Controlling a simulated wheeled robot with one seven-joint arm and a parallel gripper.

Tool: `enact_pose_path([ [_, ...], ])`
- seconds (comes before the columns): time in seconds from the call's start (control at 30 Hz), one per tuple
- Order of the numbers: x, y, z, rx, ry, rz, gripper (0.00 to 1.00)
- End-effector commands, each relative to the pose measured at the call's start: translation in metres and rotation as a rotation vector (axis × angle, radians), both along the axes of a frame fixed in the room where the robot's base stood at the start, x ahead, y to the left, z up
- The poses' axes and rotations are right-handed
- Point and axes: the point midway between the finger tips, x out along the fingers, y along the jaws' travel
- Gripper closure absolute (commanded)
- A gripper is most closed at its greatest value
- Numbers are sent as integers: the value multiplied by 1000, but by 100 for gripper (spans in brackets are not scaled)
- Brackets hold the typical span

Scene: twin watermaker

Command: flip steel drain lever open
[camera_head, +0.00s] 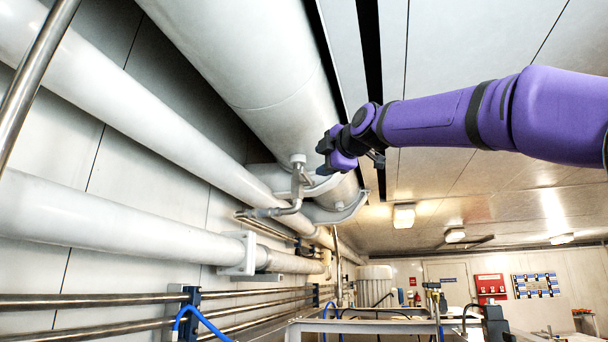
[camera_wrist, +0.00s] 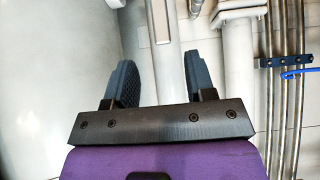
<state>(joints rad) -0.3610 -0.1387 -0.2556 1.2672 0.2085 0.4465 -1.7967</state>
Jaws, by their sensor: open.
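A steel drain fitting (camera_head: 296,184) hangs under the large overhead pipe in the head view. It has a round flange on top and a bent lower part running left. I cannot clearly pick out its lever from the bent pipework. My gripper (camera_head: 325,157) is just right of the fitting in the picture; I cannot tell whether it touches. In the wrist view my gripper (camera_wrist: 160,72) shows two dark fingers spread apart.
A large white pipe (camera_head: 250,60) runs overhead above the fitting. A thinner white pipe (camera_head: 130,115) runs along the left wall. Steel rails (camera_head: 90,300) with a blue hose (camera_head: 205,322) are lower left. Open room lies below and right of my arm.

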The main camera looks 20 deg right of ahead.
Motion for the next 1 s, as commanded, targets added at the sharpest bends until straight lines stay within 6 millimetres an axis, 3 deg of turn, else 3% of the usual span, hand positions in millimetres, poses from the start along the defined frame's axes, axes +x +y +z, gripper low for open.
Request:
enact_pose_path([
  [0.6,86,17,-1,1,2,-2,50],
  [1.0,101,19,-1,1,3,-1,50],
])
